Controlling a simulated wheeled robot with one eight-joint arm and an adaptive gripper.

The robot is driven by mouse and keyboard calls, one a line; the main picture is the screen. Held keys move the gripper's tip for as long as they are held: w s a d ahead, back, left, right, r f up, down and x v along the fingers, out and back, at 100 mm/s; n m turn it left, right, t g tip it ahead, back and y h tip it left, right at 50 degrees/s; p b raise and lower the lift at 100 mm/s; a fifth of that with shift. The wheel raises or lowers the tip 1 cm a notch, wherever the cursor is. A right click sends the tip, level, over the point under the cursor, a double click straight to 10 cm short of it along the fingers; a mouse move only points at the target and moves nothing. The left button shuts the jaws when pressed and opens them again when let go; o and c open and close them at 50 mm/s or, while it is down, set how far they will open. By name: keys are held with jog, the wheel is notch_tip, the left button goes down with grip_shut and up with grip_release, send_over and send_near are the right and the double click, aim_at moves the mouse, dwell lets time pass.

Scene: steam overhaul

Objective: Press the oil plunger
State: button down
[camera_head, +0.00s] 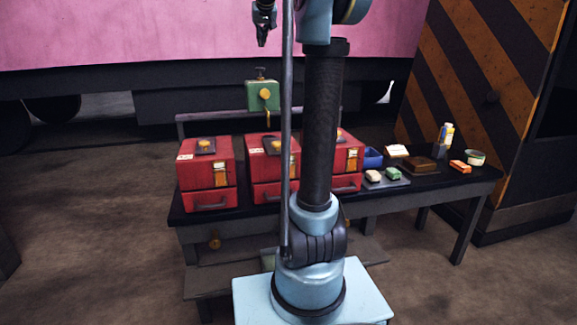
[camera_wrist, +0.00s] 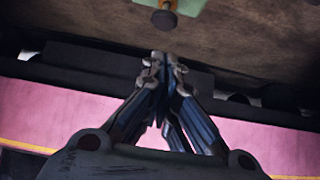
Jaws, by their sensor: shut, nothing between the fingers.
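A small green oil box (camera_head: 262,97) with a yellow round fitting on its front stands on a rail behind the red boxes. Its plunger, a dark knob on a short stem (camera_head: 261,73), sticks up from the top. My gripper (camera_head: 262,40) points down and appears above the plunger in the head view, with a gap between them. In the wrist view the green box (camera_wrist: 185,5) is cut off by the top edge, and the plunger knob (camera_wrist: 164,19) lies just beyond my shut, empty fingertips (camera_wrist: 162,62), apart from them.
Red boxes with yellow latches (camera_head: 207,172) stand on the dark table (camera_head: 455,183). Small items, a blue bin (camera_head: 373,157) and a brown block (camera_head: 420,164) lie to the right. A striped cabinet (camera_head: 480,110) stands at right; a pink wall (camera_head: 120,35) is behind.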

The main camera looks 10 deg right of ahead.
jog(key=shift+r, duration=0.1)
notch_tip(320, 180, up, 3)
jog(key=shift+f, duration=0.2)
send_over(260, 69)
jog(key=w, duration=0.2)
jog(key=f, duration=0.7)
jog(key=shift+s+d, duration=0.1)
jog(key=shift+s, duration=0.1)
notch_tip(260, 69, down, 3)
jog(key=shift+f, duration=0.6)
